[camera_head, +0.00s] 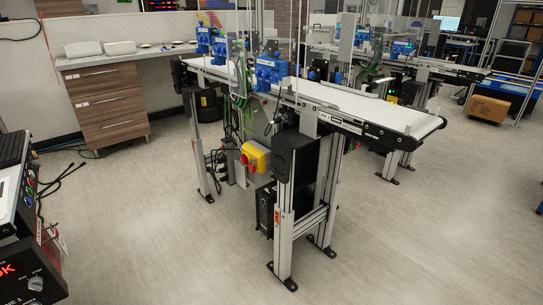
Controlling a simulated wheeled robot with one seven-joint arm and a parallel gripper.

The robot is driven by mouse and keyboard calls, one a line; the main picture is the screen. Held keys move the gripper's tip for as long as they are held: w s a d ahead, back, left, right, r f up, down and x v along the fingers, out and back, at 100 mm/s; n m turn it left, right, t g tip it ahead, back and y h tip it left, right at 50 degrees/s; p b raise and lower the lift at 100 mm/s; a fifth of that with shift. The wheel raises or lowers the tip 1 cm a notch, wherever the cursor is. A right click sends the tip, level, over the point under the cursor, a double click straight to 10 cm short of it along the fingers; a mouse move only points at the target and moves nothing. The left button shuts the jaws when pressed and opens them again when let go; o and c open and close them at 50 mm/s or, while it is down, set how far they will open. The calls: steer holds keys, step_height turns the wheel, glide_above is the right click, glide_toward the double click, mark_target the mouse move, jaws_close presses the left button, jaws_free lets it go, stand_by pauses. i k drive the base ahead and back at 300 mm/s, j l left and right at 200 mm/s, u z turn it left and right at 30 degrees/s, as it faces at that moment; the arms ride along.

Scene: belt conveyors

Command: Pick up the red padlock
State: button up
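I cannot make out a red padlock for certain. A yellow switch box (258,154) is fixed low on the frame of the near belt conveyor (370,103). Small red parts (246,161) show on its front left side; they are too small to tell whether they are a knob or a padlock. My gripper is not in view.
A second conveyor (445,68) stands behind at the right. A wooden drawer unit (108,103) stands at the back left, and a control panel (28,240) fills the left edge. A cardboard box (488,107) lies far right. The front floor (170,250) is clear.

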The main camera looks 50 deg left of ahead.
mark_target(252, 169)
steer(key=i+j+u, duration=0.1)
steer(key=i+u, duration=0.7)
steer(key=u, duration=0.15)
steer(key=i+l+u, duration=0.3)
steer(key=u, duration=0.15)
steer(key=i+l+u, duration=0.45)
steer(key=i+j+u, duration=0.15)
steer(key=i, duration=0.6)
steer(key=i+j+u, duration=0.1)
steer(key=i, duration=0.7)
